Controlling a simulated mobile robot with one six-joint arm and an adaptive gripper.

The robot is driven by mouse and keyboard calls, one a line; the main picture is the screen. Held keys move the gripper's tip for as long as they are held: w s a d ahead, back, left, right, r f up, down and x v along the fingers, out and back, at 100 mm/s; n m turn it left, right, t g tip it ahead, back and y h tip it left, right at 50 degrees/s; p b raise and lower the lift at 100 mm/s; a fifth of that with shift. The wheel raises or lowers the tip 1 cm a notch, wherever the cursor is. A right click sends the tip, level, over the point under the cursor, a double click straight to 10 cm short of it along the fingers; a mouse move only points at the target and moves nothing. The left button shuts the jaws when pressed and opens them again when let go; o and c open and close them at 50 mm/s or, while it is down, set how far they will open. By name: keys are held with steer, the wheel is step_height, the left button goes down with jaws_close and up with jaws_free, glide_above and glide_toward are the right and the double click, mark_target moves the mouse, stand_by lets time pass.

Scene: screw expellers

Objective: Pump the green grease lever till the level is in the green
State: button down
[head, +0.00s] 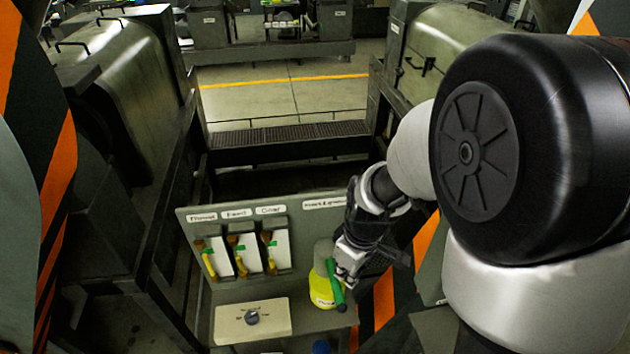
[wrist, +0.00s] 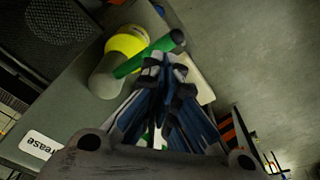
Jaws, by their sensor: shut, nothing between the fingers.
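The green grease lever (head: 336,287) is a short rod on the front of a grease pump with a yellow base (head: 321,291) and a grey-green cylinder. In the head view it stands steeply, leaning a little. In the wrist view the green lever (wrist: 149,56) crosses in front of the yellow part (wrist: 126,41) and ends in a dark tip. My gripper (head: 345,276) is shut and empty, close beside the lever at its right. In the wrist view the fingertips (wrist: 163,62) are just below the lever; I cannot tell whether they touch. No level reading is legible.
A panel (head: 300,235) behind the pump carries several labels and three gauges (head: 240,254) with yellow and green marks. A beige box with a grey knob (head: 252,317) sits left of the pump. Large machines flank both sides; open floor (head: 270,95) lies beyond.

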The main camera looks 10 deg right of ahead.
mark_target(341, 295)
steer(key=shift+w+f, duration=0.15)
steer(key=shift+f, duration=0.1)
steer(key=shift+f, duration=0.1)
steer(key=shift+w+a+f+b, duration=0.15)
steer(key=shift+f+b, duration=0.95)
steer(key=shift+f, duration=0.6)
steer(key=shift+w+a+f+b, duration=0.1)
steer(key=shift+f+b, duration=1)
steer(key=shift+f, duration=0.6)
